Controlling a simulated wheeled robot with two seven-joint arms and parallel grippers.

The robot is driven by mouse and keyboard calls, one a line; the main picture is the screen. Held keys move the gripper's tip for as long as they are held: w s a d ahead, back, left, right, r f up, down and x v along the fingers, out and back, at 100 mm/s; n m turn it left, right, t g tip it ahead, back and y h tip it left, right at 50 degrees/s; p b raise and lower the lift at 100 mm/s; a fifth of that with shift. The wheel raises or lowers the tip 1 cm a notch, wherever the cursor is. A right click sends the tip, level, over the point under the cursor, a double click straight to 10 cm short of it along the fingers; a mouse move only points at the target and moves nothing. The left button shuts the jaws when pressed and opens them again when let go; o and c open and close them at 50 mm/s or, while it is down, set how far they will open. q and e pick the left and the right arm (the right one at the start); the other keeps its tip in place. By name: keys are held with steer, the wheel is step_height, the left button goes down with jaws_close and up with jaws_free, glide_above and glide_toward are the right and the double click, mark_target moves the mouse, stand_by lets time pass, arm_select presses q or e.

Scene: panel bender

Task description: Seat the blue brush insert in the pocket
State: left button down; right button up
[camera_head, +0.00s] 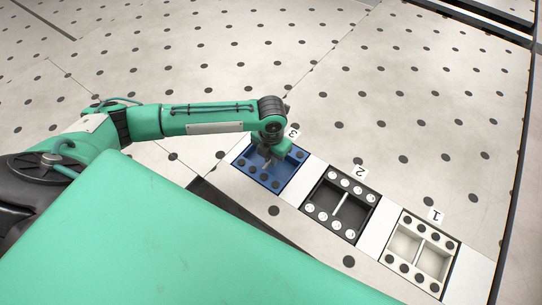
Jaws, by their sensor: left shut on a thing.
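The blue brush insert (267,184) is a square blue tray with dark round brushes along its edges. It lies by the label 3 at the left end of a row of inserts. My left gripper (268,158) points down into it and is shut on its middle part; the wrist hides the insert's far edge and the grip point. I cannot tell whether the insert sits flush or a little raised, and no empty pocket shows clearly. My right gripper is not in view.
A black insert (341,204) with white brushes lies by label 2, and a white insert (420,252) with dark brushes by label 1. White plates separate them. A dark strip (238,213) runs in front of the row. The dotted table (370,95) beyond is clear.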

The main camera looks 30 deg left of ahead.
arm_select(q)
steer(key=shift+f, duration=0.35)
stand_by(0.4)
steer(key=c, duration=1.4)
jaws_free()
step_height(320, 180, up, 14)
steer(key=b, duration=0.3)
steer(key=shift+f, duration=0.1)
